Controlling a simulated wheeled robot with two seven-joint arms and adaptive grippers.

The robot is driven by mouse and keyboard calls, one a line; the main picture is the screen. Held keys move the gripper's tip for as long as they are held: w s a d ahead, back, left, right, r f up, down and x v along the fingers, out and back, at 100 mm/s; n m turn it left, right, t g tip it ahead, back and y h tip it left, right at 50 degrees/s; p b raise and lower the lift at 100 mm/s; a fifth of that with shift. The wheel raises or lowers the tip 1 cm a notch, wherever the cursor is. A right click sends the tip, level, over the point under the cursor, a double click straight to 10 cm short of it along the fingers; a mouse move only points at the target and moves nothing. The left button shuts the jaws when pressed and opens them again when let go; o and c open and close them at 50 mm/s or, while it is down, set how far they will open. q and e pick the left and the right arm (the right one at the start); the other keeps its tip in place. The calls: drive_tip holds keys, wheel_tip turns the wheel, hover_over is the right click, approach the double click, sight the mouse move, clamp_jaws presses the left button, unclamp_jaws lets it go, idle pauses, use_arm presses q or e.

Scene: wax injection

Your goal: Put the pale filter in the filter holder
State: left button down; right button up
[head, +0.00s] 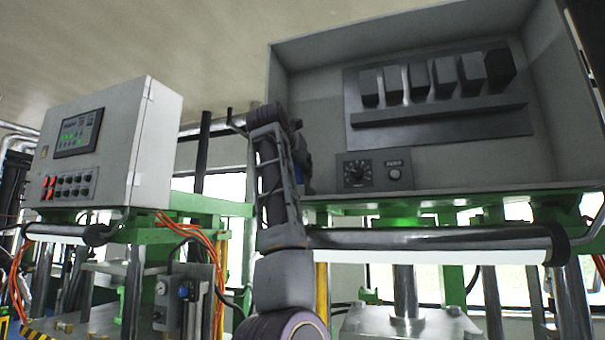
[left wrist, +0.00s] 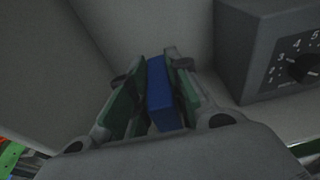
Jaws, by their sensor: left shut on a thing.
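My left gripper (left wrist: 158,72) is shut on a blue block (left wrist: 160,98) in the left wrist view, with a green-lined finger on each side. In the head view my left gripper (head: 298,165) is at the left end of the open grey cabinet, mostly hidden by its own arm. No filter there is clearly pale; the held block looks blue. Several grey blocks (head: 420,80) stand in a row on a dark panel, the right one darkest. A ledge (head: 445,118) runs below them; I cannot tell whether it is the filter holder. My right gripper is not in view.
A box with a dial (head: 375,172) is below the panel in the cabinet; its dial also shows in the left wrist view (left wrist: 300,68). The cabinet's front edge (head: 460,192) and a metal roller (head: 430,238) lie below. A control box (head: 105,150) stands left.

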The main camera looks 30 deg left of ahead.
use_arm(q)
drive_tip(key=shift+f, duration=0.75)
drive_tip(key=shift+f, duration=0.15)
drive_tip(key=c, duration=1.3)
unclamp_jaws()
drive_tip(key=shift+s+d+r, duration=0.15)
drive_tip(key=shift+s+r, duration=0.05)
drive_tip(key=shift+s, duration=0.3)
drive_tip(key=b+v, duration=0.3)
drive_tip(key=v, duration=0.8)
drive_tip(key=shift+b, duration=0.35)
